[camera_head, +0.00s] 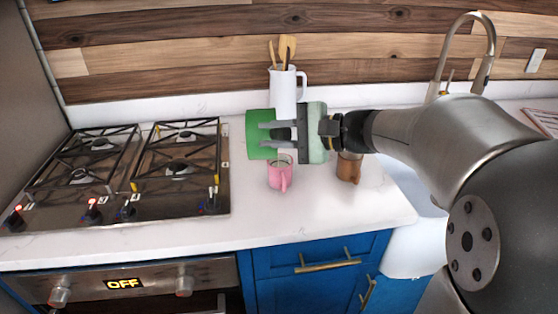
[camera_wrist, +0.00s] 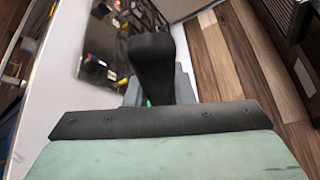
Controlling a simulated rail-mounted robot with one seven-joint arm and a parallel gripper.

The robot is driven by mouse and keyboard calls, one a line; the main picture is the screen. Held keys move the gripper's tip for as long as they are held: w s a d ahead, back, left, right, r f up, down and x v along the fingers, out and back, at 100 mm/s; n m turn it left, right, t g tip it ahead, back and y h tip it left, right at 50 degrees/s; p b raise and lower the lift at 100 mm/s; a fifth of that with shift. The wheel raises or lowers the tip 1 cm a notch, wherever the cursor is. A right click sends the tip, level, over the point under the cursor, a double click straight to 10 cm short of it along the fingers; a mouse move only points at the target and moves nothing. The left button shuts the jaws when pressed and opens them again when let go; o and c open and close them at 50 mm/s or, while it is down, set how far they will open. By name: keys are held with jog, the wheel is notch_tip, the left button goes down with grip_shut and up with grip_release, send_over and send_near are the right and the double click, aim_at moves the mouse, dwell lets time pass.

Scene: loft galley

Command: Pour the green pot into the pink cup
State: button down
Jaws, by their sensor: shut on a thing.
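The green pot (camera_head: 258,134) is held by my gripper (camera_head: 268,134) above the white counter, beside and a little above the pink cup. It looks tilted over on its side; its inside is not visible. The pink cup (camera_head: 280,176) stands upright on the counter, just below and slightly right of the pot, with its handle toward the front right. I cannot tell whether pot and cup touch. In the wrist view, dark finger parts (camera_wrist: 152,70) fill the middle and only a sliver of green shows.
A brown cup (camera_head: 348,168) stands right of the pink cup. A white pitcher (camera_head: 285,88) with wooden utensils stands behind the pot. A gas stove (camera_head: 180,208) is at left, a sink tap (camera_head: 485,70) at right. The counter front (camera_head: 320,215) is clear.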

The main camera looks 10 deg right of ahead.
jog(key=shift+s+d+t+y+b, duration=0.1)
jog(key=shift+d+t+y+b, duration=0.25)
jog(key=shift+d+b, duration=0.4)
jog(key=w+a+f+n+g+h+p, duration=0.1)
jog(key=a+f+n+g+h+p, duration=0.1)
jog(key=a+f+h+p, duration=0.3)
jog(key=w+a+f+n+g+h+p, duration=0.1)
jog(key=a+f+h+p, duration=0.4)
jog(key=a+h+p, duration=0.7)
jog(key=shift+w+a+f+n+g+p, duration=0.35)
jog(key=shift+w+a+g+p, duration=0.55)
jog(key=shift+a+p, duration=1.25)
